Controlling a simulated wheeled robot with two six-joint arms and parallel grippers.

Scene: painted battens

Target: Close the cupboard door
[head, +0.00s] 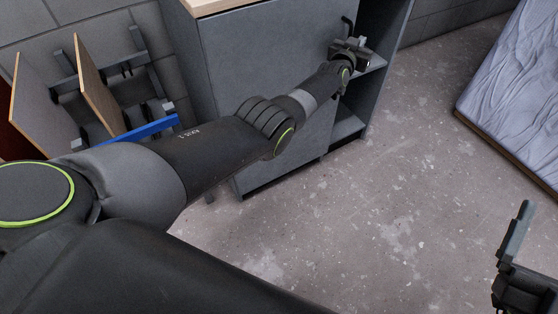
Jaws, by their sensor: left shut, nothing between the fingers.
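The grey cupboard (382,75) has a pale wood top and stands at the upper middle of the head view. Its broad grey door (250,60) stands partly open, with shelves showing to the right of it. A dark curved handle (348,23) is near the door's right edge. My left gripper (354,48) is shut and empty, just below the handle and in front of the door's right edge; I cannot tell whether it touches the door. My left arm hides part of the door. My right gripper (514,232) is at the lower right, partly cut off, away from the cupboard.
A rack with upright boards (95,95) and a blue bar (150,129) stand left of the cupboard. A mattress-like pad (515,85) on a wooden base lies at the upper right. The concrete floor (400,185) between them is clear.

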